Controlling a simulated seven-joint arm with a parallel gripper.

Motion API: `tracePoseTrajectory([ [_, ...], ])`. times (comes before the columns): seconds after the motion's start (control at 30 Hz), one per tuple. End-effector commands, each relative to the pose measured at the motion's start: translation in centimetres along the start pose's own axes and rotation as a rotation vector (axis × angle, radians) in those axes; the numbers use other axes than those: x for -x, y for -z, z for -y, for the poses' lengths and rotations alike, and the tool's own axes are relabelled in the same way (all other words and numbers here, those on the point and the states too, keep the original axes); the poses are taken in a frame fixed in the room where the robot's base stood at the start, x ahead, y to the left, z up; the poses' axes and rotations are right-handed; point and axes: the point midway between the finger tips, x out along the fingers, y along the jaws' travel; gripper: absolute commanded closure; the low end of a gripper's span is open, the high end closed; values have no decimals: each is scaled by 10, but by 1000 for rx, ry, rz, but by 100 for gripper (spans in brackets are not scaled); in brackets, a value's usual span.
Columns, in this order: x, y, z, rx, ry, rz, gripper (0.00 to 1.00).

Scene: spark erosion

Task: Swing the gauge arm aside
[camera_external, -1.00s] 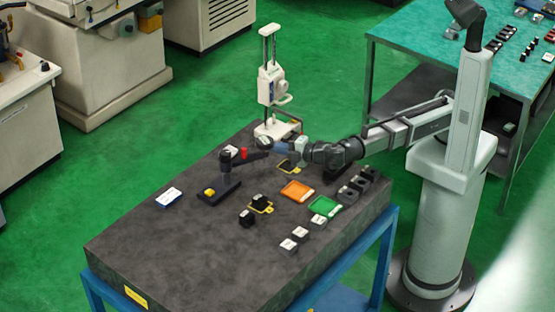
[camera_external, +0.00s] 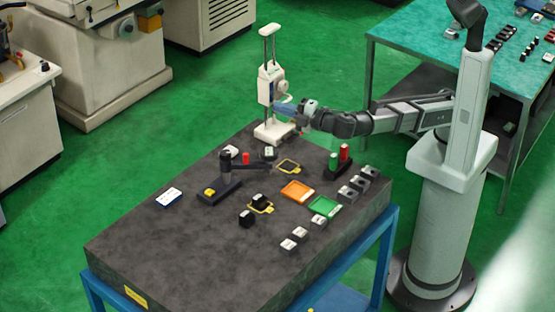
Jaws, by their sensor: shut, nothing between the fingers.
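The gauge stand is a dark base (camera_external: 218,192) with a yellow button and an upright post. Its dark gauge arm (camera_external: 250,166) reaches right from the post, low over the plate. Its tip is close to the left corner of a yellow-outlined square (camera_external: 289,166); I cannot tell whether it overlaps it. My gripper (camera_external: 274,107) is shut and empty, raised at the back of the plate, well above and behind the gauge arm. It is in front of or beside the white height gauge (camera_external: 266,86); contact cannot be told. The fingertips are small and unclear.
An orange tray (camera_external: 297,191) and a green tray (camera_external: 325,207) lie right of centre. A holder with red (camera_external: 344,152) and green (camera_external: 333,161) cylinders stands behind them. Several grey blocks line the right side. The front left of the dark plate (camera_external: 150,240) is clear.

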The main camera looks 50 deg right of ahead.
Motion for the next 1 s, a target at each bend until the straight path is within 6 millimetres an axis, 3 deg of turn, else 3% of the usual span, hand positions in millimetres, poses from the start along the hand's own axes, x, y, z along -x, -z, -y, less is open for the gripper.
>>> tracePoseTrajectory([
  [0.03, 2, 12, 5, -38, 63, -22, 100],
  [0.23, 12, 33, -11, -140, 189, -29, 100],
  [0.4, 22, 47, -7, -271, 373, 8, 100],
  [0.53, 36, 56, 10, -395, 571, 85, 100],
  [0.7, 66, 56, 46, -513, 803, 225, 100],
  [0.83, 85, 50, 62, -574, 906, 333, 100],
  [1.0, 93, 41, 67, -627, 920, 425, 100],
])
